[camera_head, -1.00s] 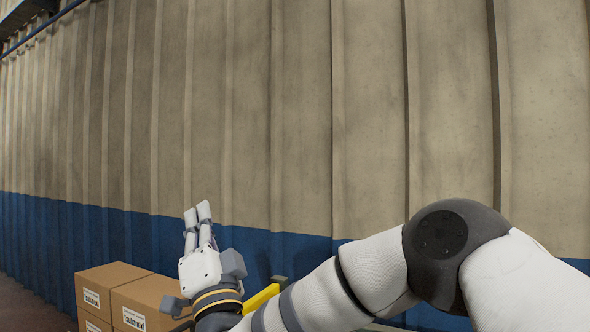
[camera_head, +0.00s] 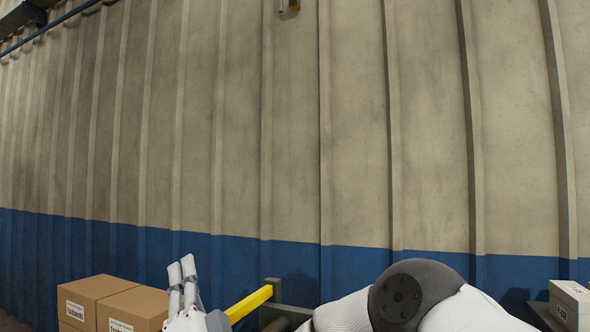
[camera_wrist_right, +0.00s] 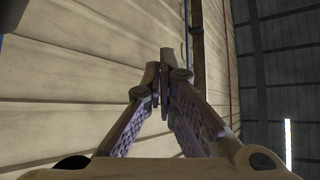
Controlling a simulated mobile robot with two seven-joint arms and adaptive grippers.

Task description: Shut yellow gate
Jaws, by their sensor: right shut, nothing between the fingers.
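A yellow bar (camera_head: 248,304), the visible part of the gate, shows low in the head view. It slants up to the right and meets a dark green post (camera_head: 273,291). My right gripper (camera_head: 181,272) is just left of the bar in the picture, with its fingers pointing up. The fingers are shut and empty; their tips also meet in the right wrist view (camera_wrist_right: 161,75). The gripper's lower part and my right arm hide the rest of the gate, and I cannot tell whether they touch the bar. My left gripper is not in view.
Cardboard boxes (camera_head: 97,290) are stacked at the lower left, close to my right gripper. A corrugated wall (camera_head: 300,150), beige above and blue below, runs across the back. A pale box (camera_head: 570,302) stands at the lower right edge.

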